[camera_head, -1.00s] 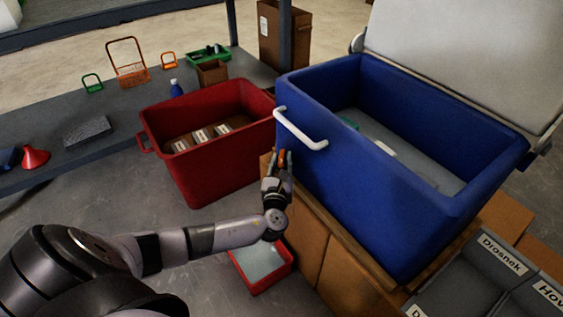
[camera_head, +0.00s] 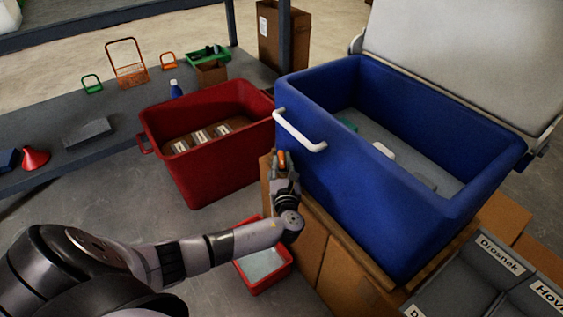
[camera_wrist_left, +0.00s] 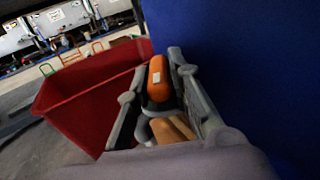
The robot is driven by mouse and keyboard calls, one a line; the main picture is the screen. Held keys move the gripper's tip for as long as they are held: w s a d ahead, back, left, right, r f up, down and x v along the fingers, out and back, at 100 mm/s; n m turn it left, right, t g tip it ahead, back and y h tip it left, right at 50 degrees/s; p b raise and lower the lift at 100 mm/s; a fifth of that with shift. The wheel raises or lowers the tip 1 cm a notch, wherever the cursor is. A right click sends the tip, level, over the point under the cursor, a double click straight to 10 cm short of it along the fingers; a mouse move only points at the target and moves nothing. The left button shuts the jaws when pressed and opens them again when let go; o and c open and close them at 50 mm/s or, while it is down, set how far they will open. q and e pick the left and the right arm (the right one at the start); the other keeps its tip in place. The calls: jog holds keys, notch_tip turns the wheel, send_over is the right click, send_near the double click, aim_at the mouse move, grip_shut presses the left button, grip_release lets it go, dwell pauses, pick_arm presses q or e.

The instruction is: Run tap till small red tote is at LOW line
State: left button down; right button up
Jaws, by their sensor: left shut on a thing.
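The small red tote (camera_head: 270,284) stands on the floor below the blue tank (camera_head: 355,200), partly behind my left wrist. Pale liquid (camera_head: 259,264) shows inside it. I cannot make out a LOW line or a stream. My left gripper (camera_head: 284,167) is at the tank's near left corner, shut on the orange tap handle (camera_head: 282,157). In the left wrist view the orange tap handle (camera_wrist_left: 158,80) sits between the two fingers, next to the tank's blue wall (camera_wrist_left: 240,60). The tap's spout is hidden. My right gripper is not in view.
A large red tote (camera_head: 222,168) with several labelled brown boxes stands left of the tank. The tank rests on a wooden support (camera_head: 312,245) and has a white handle (camera_head: 300,130). Grey labelled bins (camera_head: 470,275) are at lower right. A grey shelf (camera_head: 60,105) runs along the left.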

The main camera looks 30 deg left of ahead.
pick_arm(q)
jog(key=n+g+y, duration=0.2)
jog(key=shift+w+d+g+y, duration=0.2)
jog(key=shift+g+y, duration=0.1)
jog(key=shift+y, duration=0.1)
jog(key=shift+w+f+n+g+y+b, duration=0.1)
jog(key=shift+n+g+y+b, duration=0.45)
jog(key=shift+n+g+y, duration=0.55)
jog(key=shift+n+g, duration=0.4)
jog(key=shift+g, duration=0.2)
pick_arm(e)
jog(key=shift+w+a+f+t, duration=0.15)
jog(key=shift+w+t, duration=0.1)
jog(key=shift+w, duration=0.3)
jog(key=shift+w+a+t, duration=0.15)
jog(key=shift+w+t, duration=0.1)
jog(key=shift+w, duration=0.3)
pick_arm(q)
jog(key=c, duration=1.5)
grip_release()
